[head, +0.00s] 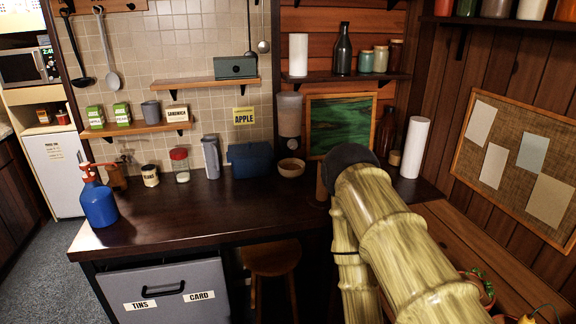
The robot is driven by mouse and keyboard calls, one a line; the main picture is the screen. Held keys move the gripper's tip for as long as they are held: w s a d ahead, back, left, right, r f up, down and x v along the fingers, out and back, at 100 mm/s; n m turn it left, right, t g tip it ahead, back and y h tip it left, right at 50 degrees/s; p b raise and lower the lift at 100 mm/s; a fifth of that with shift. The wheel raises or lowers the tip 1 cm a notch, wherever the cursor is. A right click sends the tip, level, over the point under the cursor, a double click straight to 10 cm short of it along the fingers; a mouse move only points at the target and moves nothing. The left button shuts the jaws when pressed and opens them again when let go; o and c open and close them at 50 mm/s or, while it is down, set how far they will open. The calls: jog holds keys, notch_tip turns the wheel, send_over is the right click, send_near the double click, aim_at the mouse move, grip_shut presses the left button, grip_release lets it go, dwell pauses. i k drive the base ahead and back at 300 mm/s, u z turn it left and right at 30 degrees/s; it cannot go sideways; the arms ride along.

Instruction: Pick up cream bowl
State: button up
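The cream bowl (291,168) sits upright on the dark wooden counter, near its back edge. It stands just right of a blue box and in front of a pale dispenser. Something brownish shows inside it, too small to make out. My arm, pale and ringed like bamboo, reaches in from the lower right and ends in a dark rounded part right of the bowl. My gripper's fingers are not visible, so I cannot see whether they are open or shut. The bowl looks apart from my arm.
A blue box (250,160) and a grey jug (211,157) stand left of the bowl. A dispenser (289,115) and a green picture (341,125) are behind. A paper roll (414,147) stands at right. The counter (200,216) is clear in front. A stool (270,258) stands below.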

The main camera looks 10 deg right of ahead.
aim_at(290, 168)
jog(key=u, duration=0.2)
jog(key=i, duration=1.5)
jog(key=z, duration=0.75)
